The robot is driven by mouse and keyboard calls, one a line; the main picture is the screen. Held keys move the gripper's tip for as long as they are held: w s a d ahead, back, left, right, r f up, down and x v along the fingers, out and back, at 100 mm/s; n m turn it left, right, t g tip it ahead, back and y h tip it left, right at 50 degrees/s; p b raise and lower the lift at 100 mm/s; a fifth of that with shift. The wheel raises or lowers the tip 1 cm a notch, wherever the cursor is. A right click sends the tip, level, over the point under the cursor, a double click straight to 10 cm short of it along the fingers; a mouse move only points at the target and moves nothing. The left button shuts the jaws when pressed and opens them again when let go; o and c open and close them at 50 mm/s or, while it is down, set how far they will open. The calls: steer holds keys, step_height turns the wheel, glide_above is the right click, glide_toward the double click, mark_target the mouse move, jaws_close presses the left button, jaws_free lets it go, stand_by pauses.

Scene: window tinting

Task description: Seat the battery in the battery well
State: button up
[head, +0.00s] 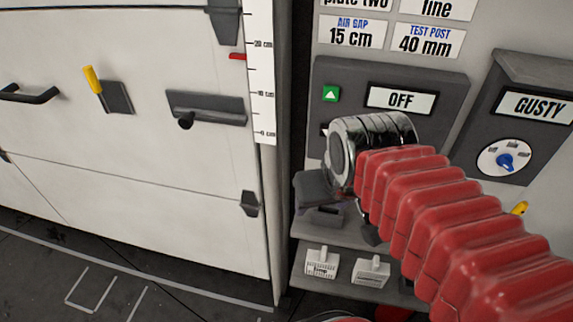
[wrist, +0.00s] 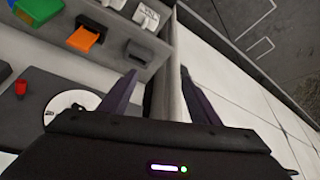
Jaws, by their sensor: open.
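My gripper (wrist: 158,72) is open in the wrist view, its two dark fingers apart with nothing between them. In the head view the ribbed red sleeve and metal wrist of my arm cover much of the control panel and the shelf below it. I cannot clearly identify the battery or the battery well. In the wrist view an orange block (wrist: 86,39) sits at a dark holder on the shelf, up and left of the fingers and apart from them; I cannot tell what it is.
A panel with an OFF display (head: 401,98) is above my wrist, and a GUSTY dial box (head: 503,158) is at right. A white panelled wall (head: 130,150) is at left.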

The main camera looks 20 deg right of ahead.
steer(key=a, duration=0.1)
steer(key=s+a+n, duration=0.1)
steer(key=a, duration=0.1)
steer(key=shift+a+t+y, duration=0.1)
steer(key=shift+t+y, duration=0.2)
